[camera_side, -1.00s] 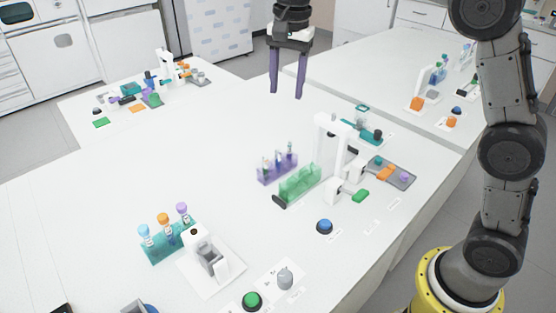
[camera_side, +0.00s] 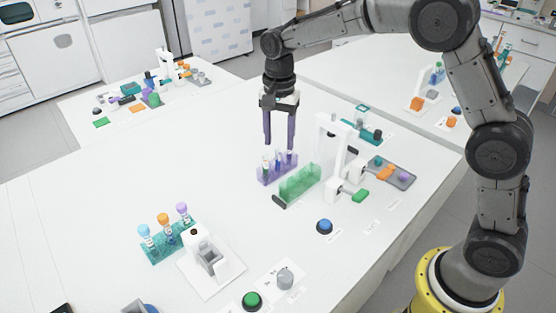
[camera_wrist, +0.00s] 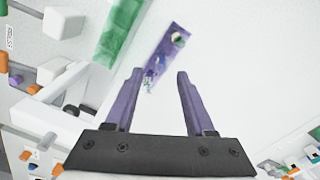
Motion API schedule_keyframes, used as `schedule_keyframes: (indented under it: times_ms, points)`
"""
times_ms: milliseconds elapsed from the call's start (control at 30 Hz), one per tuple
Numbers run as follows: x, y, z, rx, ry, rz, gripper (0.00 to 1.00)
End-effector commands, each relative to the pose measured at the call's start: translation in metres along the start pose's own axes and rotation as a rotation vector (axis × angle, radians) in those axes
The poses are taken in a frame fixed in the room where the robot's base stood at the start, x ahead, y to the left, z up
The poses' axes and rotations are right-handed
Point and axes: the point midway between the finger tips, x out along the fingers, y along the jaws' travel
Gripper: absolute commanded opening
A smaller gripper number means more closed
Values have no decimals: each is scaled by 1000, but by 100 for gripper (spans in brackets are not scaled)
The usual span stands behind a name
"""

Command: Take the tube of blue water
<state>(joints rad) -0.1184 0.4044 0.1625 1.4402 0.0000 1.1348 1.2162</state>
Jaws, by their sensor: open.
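My gripper (camera_side: 279,145) is open and empty, pointing down just above a purple rack (camera_side: 274,177) in the side view. The rack holds a few small tubes (camera_side: 278,160), some with blue or dark contents; which one holds blue water I cannot tell. In the wrist view the purple rack (camera_wrist: 165,55) lies ahead, between and beyond the open fingers (camera_wrist: 158,85). A teal rack (camera_side: 168,248) at the front left holds tubes with a blue cap (camera_side: 144,230), an orange cap (camera_side: 163,219) and a purple cap (camera_side: 182,208).
A green translucent rack (camera_side: 299,184) stands right beside the purple rack. A white frame device (camera_side: 333,140) rises to its right. A blue button (camera_side: 325,226) and a white device (camera_side: 211,255) are nearer the front. The table left of the purple rack is clear.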

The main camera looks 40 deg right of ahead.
Motion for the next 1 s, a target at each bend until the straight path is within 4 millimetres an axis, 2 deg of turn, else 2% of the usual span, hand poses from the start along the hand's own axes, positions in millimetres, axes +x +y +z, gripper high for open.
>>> schedule_keyframes:
  times_ms: [33, 200, 533, 833, 1000]
  points:
    - [9, 0, 2, -1, -1, 4, 54]
    - [31, -1, 3, 0, -1, 2, 54]
    - [37, -1, 3, 0, 0, 0, 54]
    - [37, -1, 3, 0, 0, 0, 0]
    - [37, -1, 3, 0, 0, -1, 0]
